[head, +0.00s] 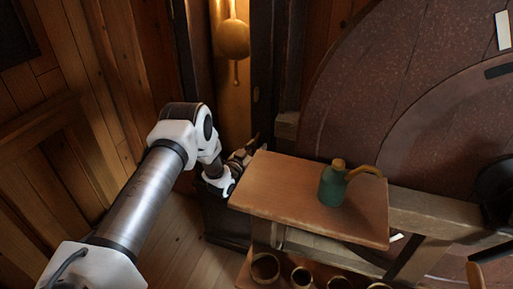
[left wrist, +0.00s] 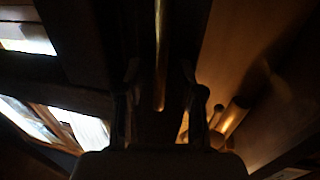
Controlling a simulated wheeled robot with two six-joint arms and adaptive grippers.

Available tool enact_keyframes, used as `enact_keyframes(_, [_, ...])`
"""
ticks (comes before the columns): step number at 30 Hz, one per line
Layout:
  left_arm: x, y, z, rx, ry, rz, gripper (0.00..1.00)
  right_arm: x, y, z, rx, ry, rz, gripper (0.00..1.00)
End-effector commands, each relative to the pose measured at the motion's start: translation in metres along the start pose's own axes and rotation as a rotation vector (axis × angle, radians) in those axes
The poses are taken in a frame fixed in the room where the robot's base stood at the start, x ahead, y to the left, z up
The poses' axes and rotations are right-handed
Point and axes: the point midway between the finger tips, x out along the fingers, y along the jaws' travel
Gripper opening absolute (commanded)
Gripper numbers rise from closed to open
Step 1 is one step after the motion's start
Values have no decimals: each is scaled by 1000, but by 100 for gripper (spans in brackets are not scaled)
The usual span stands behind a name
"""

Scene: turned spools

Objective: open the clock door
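The tall clock case (head: 201,75) stands at the back, with dark uprights around a lit golden interior. A brass pendulum (head: 233,40) hangs in it. I cannot clearly tell the door from the case frame. My left gripper (head: 243,157) is low in front of the case, partly hidden by my own wrist and close to a wooden shelf. In the left wrist view its two fingers (left wrist: 160,75) stand apart, with a dark upright and a thin golden strip beyond the gap. Contact cannot be made out in the dim picture. My right gripper does not show.
A large reddish disc (head: 390,95) fills the right back. Plank floor (head: 178,245) is clear at lower left.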

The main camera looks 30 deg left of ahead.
Motion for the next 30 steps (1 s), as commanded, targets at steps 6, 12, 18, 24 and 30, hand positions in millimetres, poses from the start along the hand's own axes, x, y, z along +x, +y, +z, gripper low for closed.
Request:
enact_keyframes(6, [0,0,0,0,-1,0,5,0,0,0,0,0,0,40])
enact_keyframes(12, [0,0,0,0,-1,0,0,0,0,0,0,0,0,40])
enact_keyframes(18, [-5,0,0,0,-2,12,0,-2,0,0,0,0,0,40])
enact_keyframes(24, [-24,-1,-2,-1,-2,72,0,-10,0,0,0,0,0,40])
enact_keyframes(30, [-61,-6,-3,-2,-3,195,0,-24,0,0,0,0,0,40])
